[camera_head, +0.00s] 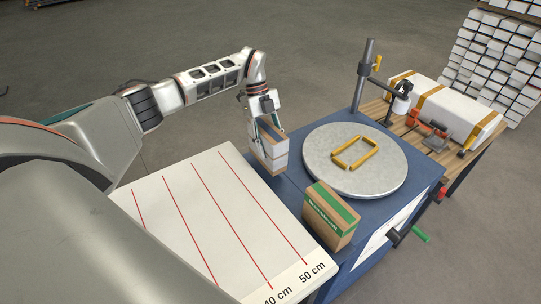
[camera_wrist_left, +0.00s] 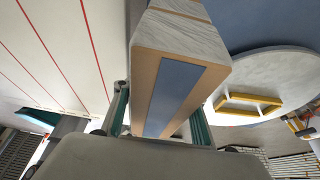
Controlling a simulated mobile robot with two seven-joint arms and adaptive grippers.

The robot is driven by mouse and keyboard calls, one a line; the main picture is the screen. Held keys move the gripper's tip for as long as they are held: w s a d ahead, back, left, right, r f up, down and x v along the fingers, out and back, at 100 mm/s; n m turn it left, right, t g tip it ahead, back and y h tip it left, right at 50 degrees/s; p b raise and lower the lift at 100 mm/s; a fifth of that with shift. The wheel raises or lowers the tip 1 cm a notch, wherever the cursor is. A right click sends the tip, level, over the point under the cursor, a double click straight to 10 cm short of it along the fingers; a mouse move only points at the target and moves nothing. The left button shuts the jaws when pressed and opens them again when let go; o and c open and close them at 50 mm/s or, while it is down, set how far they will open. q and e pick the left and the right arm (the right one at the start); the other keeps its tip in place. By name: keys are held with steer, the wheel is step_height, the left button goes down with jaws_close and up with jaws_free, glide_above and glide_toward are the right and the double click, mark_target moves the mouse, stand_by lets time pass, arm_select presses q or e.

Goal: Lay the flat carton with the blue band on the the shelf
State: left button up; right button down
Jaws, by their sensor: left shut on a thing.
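The flat carton with the blue band (camera_wrist_left: 175,95) is brown, with pale wood-like sides, and its blue band faces my left wrist camera. In the head view the carton (camera_head: 270,156) stands on edge at the far left corner of the blue bench. I cannot tell whether it touches the bench. My left gripper (camera_head: 267,127) comes from above and is shut on its upper part; in the wrist view its fingers (camera_wrist_left: 160,118) lie on both sides. No surface is clearly identifiable as the shelf. My right gripper is not in view.
A green-banded carton (camera_head: 331,214) stands at the blue bench's (camera_head: 285,187) front. A round grey turntable (camera_head: 390,178) carries a yellow frame (camera_head: 354,152). A post with an arm (camera_head: 363,75) rises behind. A white board with red lines (camera_head: 190,205) is clear. A long white box (camera_head: 446,105) lies right.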

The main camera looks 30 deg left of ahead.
mark_target(263, 124)
arm_select(q)
steer(key=shift+f, duration=2.25)
steer(key=o, duration=1.4)
steer(key=shift+f, duration=0.1)
steer(key=shift+o, duration=0.2)
steer(key=b+v, duration=0.1)
steer(key=v, duration=1.1)
